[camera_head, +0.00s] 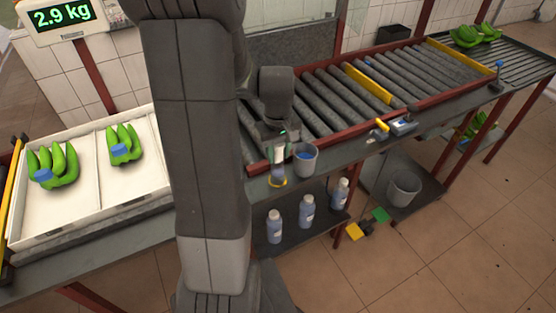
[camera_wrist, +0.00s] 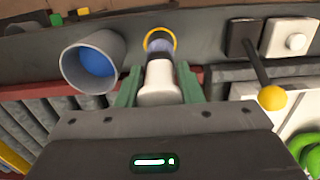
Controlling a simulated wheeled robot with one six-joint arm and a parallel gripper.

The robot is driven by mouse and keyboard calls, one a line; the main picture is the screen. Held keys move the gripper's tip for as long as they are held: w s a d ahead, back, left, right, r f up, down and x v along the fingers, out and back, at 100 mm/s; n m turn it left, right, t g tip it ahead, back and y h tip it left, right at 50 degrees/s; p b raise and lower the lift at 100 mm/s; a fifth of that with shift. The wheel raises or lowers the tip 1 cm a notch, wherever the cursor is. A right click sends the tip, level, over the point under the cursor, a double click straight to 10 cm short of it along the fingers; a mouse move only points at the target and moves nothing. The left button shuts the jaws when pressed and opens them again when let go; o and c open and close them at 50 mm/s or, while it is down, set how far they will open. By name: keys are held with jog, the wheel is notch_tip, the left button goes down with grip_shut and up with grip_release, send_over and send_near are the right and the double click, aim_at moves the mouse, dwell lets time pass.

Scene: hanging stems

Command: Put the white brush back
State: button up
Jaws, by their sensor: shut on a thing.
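My gripper (camera_head: 279,148) is low over the narrow steel ledge in front of the rollers. In the wrist view its green fingers (camera_wrist: 159,88) are closed on both sides of the white brush (camera_wrist: 160,76). The brush points down, with a dark band and a bluish end below the white handle. A yellow ring (camera_head: 277,182) lies at the brush's lower end; in the wrist view the ring (camera_wrist: 174,38) surrounds that end. I cannot tell whether the end touches the ledge.
A grey cup (camera_head: 306,168) with something blue inside stands close beside the gripper, left of it in the wrist view (camera_wrist: 68,75). A yellow-knobbed lever (camera_wrist: 272,97) is on the other side. Several bottles (camera_head: 306,211) stand on the lower shelf. Green bananas (camera_head: 60,166) lie in a white tray.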

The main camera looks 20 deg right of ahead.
aim_at(278, 160)
jog(key=shift+f, duration=1.65)
jog(key=shift+f, duration=0.1)
jog(key=shift+f, duration=0.15)
jog(key=o, duration=1.1)
jog(key=shift+r, duration=0.2)
notch_tip(278, 160, up, 12)
jog(key=shift+r, duration=0.1)
